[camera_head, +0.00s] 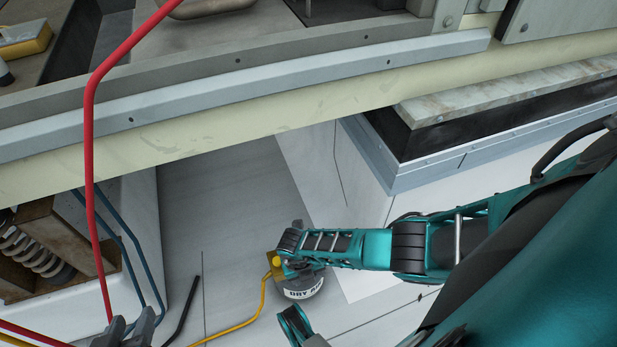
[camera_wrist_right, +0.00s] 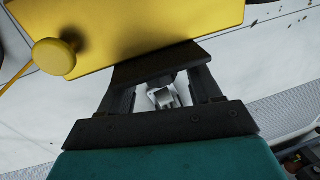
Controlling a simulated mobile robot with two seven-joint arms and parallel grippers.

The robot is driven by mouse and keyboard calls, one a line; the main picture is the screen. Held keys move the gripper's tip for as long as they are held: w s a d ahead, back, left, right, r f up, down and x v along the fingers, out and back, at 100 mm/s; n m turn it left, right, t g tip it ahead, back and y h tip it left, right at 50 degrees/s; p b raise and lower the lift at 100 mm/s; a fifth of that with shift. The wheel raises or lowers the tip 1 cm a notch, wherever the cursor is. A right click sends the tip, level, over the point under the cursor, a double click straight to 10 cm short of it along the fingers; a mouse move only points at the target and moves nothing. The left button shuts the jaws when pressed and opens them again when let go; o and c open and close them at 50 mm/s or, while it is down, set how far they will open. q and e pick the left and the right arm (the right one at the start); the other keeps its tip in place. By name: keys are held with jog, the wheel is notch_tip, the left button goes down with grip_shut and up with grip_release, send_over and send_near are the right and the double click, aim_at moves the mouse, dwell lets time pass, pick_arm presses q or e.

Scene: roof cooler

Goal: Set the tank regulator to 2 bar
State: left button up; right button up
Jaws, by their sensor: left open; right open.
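The dry nitrogen tank (camera_head: 302,287) is a grey cylinder on the deck with a partly hidden label starting "DRY". A small yellow fitting, seemingly the regulator (camera_head: 275,265), sits at its top left with a yellow hose. In the right wrist view a large yellow block (camera_wrist_right: 150,30) with a round yellow knob (camera_wrist_right: 54,56) fills the top; it looks like the same regulator. No dial reading is visible. My right gripper (camera_wrist_right: 161,85) is open close below the block; contact cannot be told.
A red hose (camera_head: 88,160) runs down the left. A yellow hose (camera_head: 240,322) lies on the deck. A long metal rail (camera_head: 240,95) crosses above. Grey deck (camera_head: 225,210) between is clear.

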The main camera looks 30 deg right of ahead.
pick_arm(q)
jog(key=shift+d, duration=0.1)
pick_arm(e)
jog(key=shift+c, duration=0.5)
jog(key=c, duration=0.9)
pick_arm(q)
jog(key=shift+a, duration=0.2)
pick_arm(e)
jog(key=shift+c, duration=0.2)
jog(key=shift+d, duration=0.15)
